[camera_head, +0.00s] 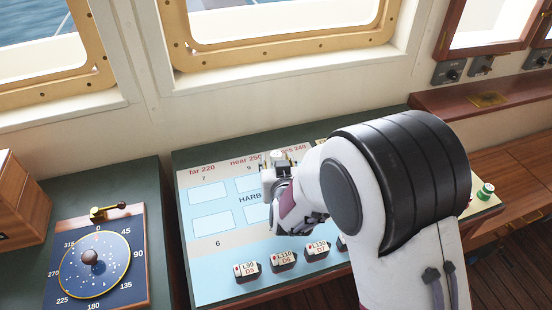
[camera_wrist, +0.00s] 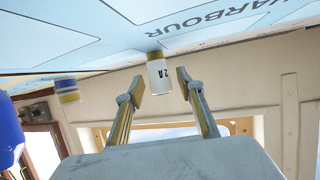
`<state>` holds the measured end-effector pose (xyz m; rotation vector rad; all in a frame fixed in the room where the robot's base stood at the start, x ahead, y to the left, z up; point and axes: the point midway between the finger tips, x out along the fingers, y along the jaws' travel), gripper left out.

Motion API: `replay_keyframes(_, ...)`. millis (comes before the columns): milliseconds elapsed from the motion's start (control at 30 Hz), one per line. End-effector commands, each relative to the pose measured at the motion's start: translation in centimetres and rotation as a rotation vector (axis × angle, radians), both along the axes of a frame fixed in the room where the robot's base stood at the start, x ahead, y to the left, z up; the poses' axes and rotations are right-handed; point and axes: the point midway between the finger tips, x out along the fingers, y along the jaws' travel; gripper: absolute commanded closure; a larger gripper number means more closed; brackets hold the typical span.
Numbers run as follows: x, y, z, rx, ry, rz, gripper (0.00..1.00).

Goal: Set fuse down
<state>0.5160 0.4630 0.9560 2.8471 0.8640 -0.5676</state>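The fuse (camera_wrist: 161,74) is a small white cylinder marked "2A" with a yellowish end cap, seen in the wrist view. Its capped end meets the light-blue board (camera_wrist: 60,28) printed HARBOUR, and it appears to stand upright on it. My gripper (camera_wrist: 161,84) is open, one fingertip on each side of the fuse, with a visible gap on both sides. In the head view my gripper (camera_head: 278,178) is low over the upper middle of the board (camera_head: 212,262). My arm hides much of the board's right side there.
Several dark labelled blocks (camera_head: 284,260) stand along the board's front. A second banded cylinder (camera_wrist: 67,91) and a blue object (camera_wrist: 9,132) show in the wrist view. A compass dial (camera_head: 97,270) and a wooden box (camera_head: 18,205) are at left. The board's left part is clear.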

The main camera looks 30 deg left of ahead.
Motion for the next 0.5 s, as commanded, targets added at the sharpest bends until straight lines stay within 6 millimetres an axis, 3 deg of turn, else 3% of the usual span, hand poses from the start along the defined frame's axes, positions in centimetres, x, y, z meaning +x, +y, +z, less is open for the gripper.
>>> replay_keyframes(500,-4.8,-3.2,2.4,0.001,-0.001,0.001,0.62)
